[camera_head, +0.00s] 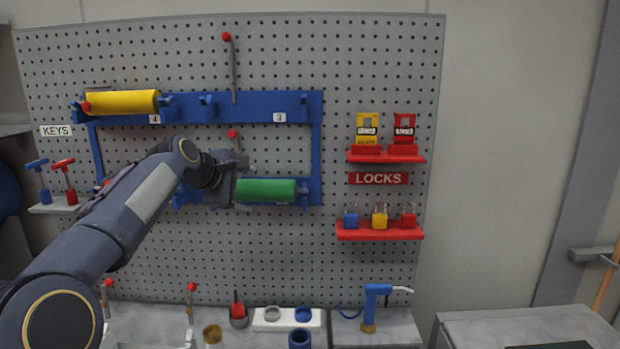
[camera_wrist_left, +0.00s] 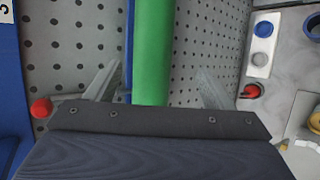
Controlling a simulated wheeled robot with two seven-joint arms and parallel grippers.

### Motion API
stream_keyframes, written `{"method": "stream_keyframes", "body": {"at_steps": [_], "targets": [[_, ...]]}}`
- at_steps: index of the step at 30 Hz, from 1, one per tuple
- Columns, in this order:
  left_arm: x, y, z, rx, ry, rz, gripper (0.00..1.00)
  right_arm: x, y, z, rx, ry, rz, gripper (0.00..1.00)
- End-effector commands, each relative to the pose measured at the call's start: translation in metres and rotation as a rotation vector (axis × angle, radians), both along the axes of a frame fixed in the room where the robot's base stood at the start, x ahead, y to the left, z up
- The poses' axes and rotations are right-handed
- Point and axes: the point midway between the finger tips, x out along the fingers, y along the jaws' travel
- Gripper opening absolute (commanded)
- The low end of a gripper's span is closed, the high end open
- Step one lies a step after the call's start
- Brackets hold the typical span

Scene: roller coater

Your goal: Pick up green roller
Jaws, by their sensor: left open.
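The green roller (camera_head: 268,190) sits level on the lower rail of a blue rack (camera_head: 318,150) on the pegboard. My left gripper (camera_head: 238,180) is at the roller's left part and hides that end. In the left wrist view, the green roller (camera_wrist_left: 152,50) runs between the two spread fingers of my left gripper (camera_wrist_left: 155,85), with visible gaps on both sides. The gripper is open. Whether a finger touches the roller cannot be told. My right gripper is not in view.
A yellow roller (camera_head: 125,102) lies on the upper rail at left. Red-knobbed levers (camera_head: 233,134) stick out near the rack. Red lock shelves (camera_head: 380,232) are at right, a key shelf (camera_head: 55,207) at left. A counter with several small items lies below.

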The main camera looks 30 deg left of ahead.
Motion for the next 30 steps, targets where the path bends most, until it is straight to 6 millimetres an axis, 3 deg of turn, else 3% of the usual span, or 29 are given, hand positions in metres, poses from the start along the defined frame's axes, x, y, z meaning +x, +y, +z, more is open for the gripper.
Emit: {"method": "stream_keyframes", "body": {"at_steps": [18, 27, 30], "targets": [[0.064, 0.014, -0.029, -0.013, -0.006, 0.011, 0.75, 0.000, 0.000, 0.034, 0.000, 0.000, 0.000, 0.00], [0.069, 0.014, -0.035, -0.011, -0.008, 0.012, 0.75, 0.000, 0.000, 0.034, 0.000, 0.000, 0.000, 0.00], [0.069, 0.014, -0.035, -0.011, -0.007, 0.012, 0.65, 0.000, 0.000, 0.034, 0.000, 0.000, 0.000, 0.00]]}}
